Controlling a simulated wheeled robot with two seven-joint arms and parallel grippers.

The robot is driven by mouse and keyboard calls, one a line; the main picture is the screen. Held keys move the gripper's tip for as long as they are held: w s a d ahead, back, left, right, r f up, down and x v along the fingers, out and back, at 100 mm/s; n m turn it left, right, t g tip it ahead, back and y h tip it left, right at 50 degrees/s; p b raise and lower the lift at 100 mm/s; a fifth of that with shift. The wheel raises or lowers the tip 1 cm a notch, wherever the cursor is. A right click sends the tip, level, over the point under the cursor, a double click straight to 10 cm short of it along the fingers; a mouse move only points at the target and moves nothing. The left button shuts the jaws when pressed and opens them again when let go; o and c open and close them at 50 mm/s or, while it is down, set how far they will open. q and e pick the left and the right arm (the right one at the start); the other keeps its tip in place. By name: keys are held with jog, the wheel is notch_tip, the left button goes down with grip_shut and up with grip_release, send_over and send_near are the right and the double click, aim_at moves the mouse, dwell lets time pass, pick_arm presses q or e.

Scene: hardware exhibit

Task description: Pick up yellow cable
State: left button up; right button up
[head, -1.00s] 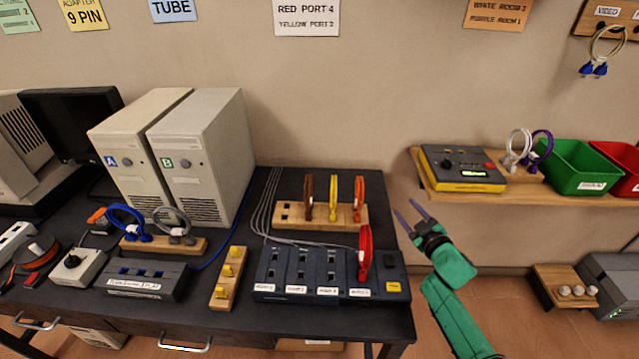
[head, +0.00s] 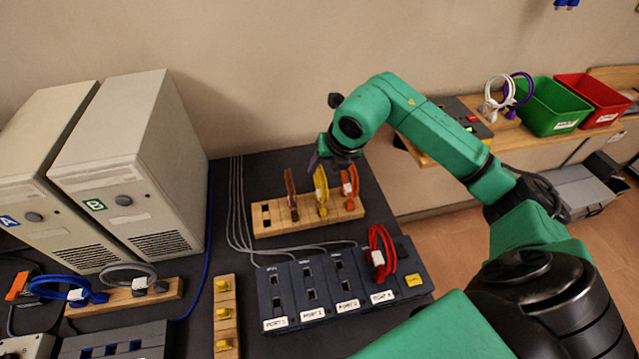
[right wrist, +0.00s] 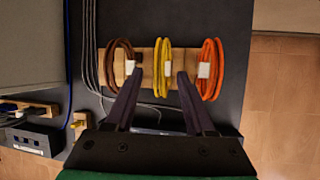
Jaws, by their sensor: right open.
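The yellow cable (head: 321,190) is a coiled loop standing in a wooden block (head: 275,226) on the dark desk, between a brown cable (head: 291,188) and an orange cable (head: 350,187). In the right wrist view the yellow cable (right wrist: 162,68) with its white tag lies ahead, between the lines of the two fingers. My right gripper (right wrist: 152,82) is open and empty, its fingertips near the block. In the head view the right gripper (head: 318,160) is just above the yellow cable, partly hidden by its wrist. My left gripper is not in view.
A dark port box (head: 330,308) with a red cable (head: 380,254) sits in front of the block. Two computer towers (head: 130,170) stand at left. Blue (head: 65,289) and grey (head: 130,275) cables are at front left. Green (head: 552,107) and red (head: 592,100) bins are on the right shelf.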

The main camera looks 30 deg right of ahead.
jog(key=p, duration=0.3)
send_over(317, 188)
notch_tip(317, 188, down, 6)
jog(key=shift+s+f, duration=0.1)
jog(key=shift+f, duration=0.15)
jog(key=c, duration=0.8)
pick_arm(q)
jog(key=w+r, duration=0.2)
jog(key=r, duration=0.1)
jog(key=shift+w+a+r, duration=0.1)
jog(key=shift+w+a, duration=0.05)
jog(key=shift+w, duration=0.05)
pick_arm(e)
grip_shut()
